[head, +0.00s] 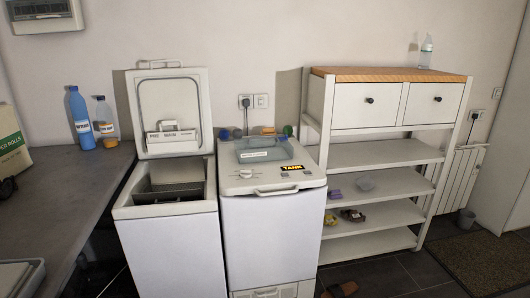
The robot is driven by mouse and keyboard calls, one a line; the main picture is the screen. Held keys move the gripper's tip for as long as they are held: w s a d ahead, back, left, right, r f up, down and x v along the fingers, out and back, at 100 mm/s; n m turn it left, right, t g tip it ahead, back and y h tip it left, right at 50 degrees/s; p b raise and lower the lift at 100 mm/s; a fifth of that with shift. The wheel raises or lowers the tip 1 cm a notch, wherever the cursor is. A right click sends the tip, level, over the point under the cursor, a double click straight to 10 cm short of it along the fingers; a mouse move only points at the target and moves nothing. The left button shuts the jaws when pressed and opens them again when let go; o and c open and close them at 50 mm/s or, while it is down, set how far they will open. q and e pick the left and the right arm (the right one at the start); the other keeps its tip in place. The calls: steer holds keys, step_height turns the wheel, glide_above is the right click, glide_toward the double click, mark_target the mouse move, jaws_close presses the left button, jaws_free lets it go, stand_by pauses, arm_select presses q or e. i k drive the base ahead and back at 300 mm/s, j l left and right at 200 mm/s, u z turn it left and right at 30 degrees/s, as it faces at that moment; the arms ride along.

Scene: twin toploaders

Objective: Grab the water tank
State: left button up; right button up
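A translucent grey-blue tank (278,151) with a white label on its front lies on top of the closed right toploader (270,222). Neither of my grippers is in view, and nothing is touching the tank.
The left toploader (168,243) stands beside it with its lid (180,92) raised. A dark counter (62,190) at left holds blue bottles (81,120) and a box (13,143). A white shelf unit (378,155) stands at right. Floor shows at lower right.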

mark_target(255, 149)
steer(key=z, duration=0.25)
steer(key=i+j+z, duration=0.2)
steer(key=z, duration=0.15)
steer(key=i+j+z, duration=0.1)
steer(key=j+z, duration=0.25)
steer(key=i+j+z, duration=0.1)
steer(key=j+z, duration=0.2)
